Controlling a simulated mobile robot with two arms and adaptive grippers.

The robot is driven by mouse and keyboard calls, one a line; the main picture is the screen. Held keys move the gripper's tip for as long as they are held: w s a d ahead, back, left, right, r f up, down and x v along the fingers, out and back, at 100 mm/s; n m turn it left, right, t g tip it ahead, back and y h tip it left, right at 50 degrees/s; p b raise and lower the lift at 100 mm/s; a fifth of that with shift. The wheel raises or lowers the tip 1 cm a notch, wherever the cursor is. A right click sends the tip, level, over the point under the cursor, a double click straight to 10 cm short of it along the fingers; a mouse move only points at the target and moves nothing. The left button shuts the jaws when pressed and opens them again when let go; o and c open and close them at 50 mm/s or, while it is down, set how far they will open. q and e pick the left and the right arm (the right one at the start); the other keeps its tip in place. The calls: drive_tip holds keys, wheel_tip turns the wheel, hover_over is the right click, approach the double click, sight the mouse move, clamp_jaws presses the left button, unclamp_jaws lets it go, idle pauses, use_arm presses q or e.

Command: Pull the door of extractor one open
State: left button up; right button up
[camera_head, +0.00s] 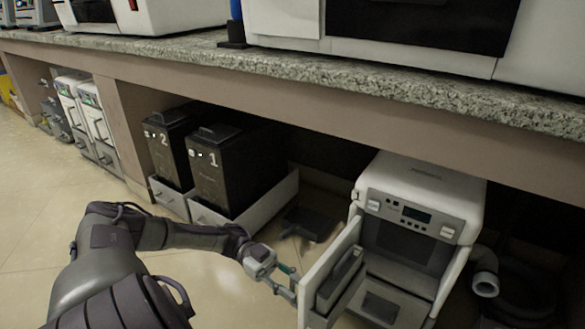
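A white unit (425,195) with a small display and a dark front stands under the counter at the right. I take it for extractor one, but no number is readable on it. Its door (335,270) stands swung open toward the left front, showing a dark inner panel and the unit's inside. My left gripper (287,284) is at the outer face of the door, near its free edge. Its fingers seem to touch the door. Whether they are closed on a handle is hidden. My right gripper is not in view.
Black boxes marked 1 (225,175) and 2 (166,150) stand in white trays left of the unit. A grey hose (485,270) is at the right. The granite counter (330,78) overhangs everything. The floor (60,205) at the left is clear.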

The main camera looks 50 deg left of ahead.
use_arm(q)
drive_tip(key=s+a, duration=0.1)
drive_tip(key=a, duration=1.1)
drive_tip(key=shift+s, duration=0.4)
